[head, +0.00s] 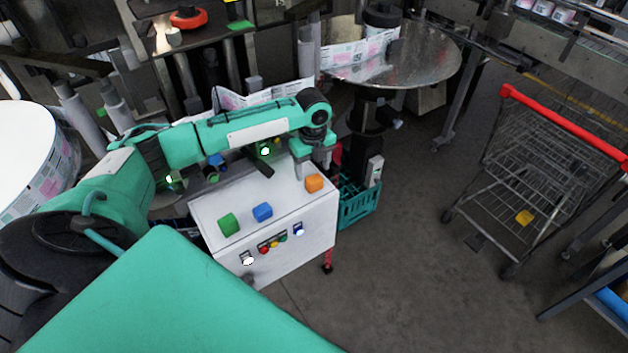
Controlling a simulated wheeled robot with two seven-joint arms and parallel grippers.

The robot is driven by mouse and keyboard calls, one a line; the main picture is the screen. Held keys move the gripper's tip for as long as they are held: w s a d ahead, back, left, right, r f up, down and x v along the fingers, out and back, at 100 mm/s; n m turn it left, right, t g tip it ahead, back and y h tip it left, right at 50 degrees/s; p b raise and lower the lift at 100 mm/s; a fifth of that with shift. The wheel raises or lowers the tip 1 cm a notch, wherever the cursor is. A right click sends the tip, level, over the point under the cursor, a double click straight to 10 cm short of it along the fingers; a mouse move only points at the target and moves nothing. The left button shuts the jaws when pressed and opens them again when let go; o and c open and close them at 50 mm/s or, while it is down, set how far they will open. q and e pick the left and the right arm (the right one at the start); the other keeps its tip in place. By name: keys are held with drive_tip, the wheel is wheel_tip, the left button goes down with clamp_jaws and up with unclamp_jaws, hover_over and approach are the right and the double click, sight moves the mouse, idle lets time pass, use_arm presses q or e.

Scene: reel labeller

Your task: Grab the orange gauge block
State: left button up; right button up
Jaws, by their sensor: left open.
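The orange gauge block (314,183) is a small cube on the top of a white control cabinet (240,262), near its right edge. My left gripper (314,171) points down just above and behind the block, with its fingers apart and nothing seen between them. Whether a finger touches the block cannot be told. A blue block (262,212) and a green block (228,224) stand on the same top, to the left of the orange one. My right gripper is not in view.
A teal crate (358,207) stands on the floor right of the cabinet. A round metal table (430,62) is behind. Floor between cabinet and cart is clear.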

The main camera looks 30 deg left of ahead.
sight(314, 179)
use_arm(q)
wheel_tip(314, 179, down, 5)
drive_tip(key=p, duration=0.3)
drive_tip(key=shift+w+d, duration=0.1)
drive_tip(key=shift+d, duration=0.05)
drive_tip(key=shift+f, duration=0.35)
drive_tip(key=shift+c, duration=0.8)
drive_tip(key=c, duration=0.9)
drive_tip(key=shift+r, duration=0.1)
